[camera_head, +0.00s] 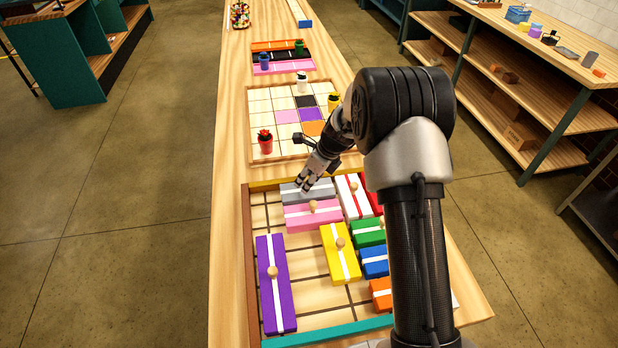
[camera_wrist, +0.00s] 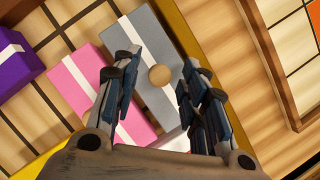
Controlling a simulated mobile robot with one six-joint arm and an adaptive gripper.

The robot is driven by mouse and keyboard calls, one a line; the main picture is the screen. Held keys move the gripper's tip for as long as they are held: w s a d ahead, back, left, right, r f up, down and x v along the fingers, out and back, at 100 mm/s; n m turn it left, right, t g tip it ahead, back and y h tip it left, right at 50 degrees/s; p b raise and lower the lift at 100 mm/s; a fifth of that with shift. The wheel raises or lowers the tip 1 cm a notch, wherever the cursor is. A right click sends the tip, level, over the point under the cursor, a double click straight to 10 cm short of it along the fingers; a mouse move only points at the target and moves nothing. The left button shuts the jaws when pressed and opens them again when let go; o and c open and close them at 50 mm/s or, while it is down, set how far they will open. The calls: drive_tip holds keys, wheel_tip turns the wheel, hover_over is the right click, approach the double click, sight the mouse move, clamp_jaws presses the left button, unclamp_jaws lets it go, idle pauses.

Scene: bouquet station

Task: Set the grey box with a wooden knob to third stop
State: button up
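The grey box (camera_head: 294,191) with a white stripe lies in the sliding-block tray (camera_head: 249,250), along its far edge, behind the pink box (camera_head: 299,217). Stop marks are not legible.
The purple box (camera_head: 265,270) stands lengthwise at the left, the yellow box (camera_head: 332,245) near the middle. White-red (camera_head: 349,191), green (camera_head: 366,236), blue (camera_head: 372,263) and orange (camera_head: 380,290) boxes sit at the right. Free cells lie left of the grey and pink boxes. A grid board (camera_head: 262,96) with pots is beyond.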

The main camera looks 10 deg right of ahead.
drive_tip(key=v, duration=1.2)
drive_tip(key=s+a+r+n+h, duration=0.1)
drive_tip(key=s+a+r+n, duration=0.2)
drive_tip(key=s+r+n, duration=1.2)
drive_tip(key=s+d+f+n+t+h, duration=0.1)
drive_tip(key=s+n+h, duration=0.1)
drive_tip(key=s+n, duration=1)
drive_tip(key=s, duration=0.9)
drive_tip(key=shift+d, duration=0.3)
